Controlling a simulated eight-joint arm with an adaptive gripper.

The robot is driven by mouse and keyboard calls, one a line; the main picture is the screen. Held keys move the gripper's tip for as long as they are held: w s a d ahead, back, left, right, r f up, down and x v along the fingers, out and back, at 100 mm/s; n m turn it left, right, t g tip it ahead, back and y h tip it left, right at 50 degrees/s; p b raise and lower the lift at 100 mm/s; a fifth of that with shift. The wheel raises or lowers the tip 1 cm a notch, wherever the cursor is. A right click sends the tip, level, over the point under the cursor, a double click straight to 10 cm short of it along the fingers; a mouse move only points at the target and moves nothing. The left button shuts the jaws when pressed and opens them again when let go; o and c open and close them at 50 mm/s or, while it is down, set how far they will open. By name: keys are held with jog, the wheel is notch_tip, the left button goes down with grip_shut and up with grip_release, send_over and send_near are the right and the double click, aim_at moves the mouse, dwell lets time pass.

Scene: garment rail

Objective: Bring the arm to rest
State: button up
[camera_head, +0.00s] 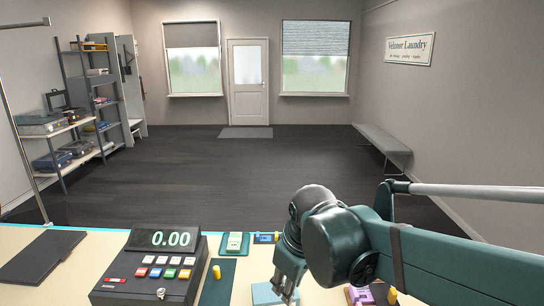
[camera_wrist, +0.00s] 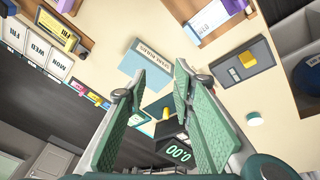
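My gripper (camera_head: 286,282) hangs at the end of my teal arm, over the counter (camera_head: 112,246) at the bottom of the head view. In the wrist view my gripper (camera_wrist: 160,88) has its two green-padded fingers spread apart. No object shows held between them. A light blue block or card (camera_wrist: 146,62) with a label lies on the counter beyond the fingertips. The block also shows partly behind my gripper in the head view (camera_head: 262,294).
A cash register (camera_head: 150,268) reading 0.00 stands left of my gripper. A dark tray (camera_wrist: 246,62) with a yellow piece lies beside it. A black folder (camera_head: 38,256) lies at far left. Shelves (camera_head: 88,100), a bench (camera_head: 383,140) and open floor lie beyond the counter.

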jog(key=s+d+m+t, duration=0.2)
jog(key=s+d+m, duration=0.2)
jog(key=d, duration=0.4)
jog(key=s+d+f+m+t+h, duration=0.1)
jog(key=s+d+m+t, duration=0.1)
jog(key=s+d+m, duration=0.3)
jog(key=shift+s+d+f+b, duration=0.2)
jog(key=shift+s+d+b, duration=0.1)
jog(key=shift+d, duration=1.9)
jog(key=shift+c, duration=0.4)
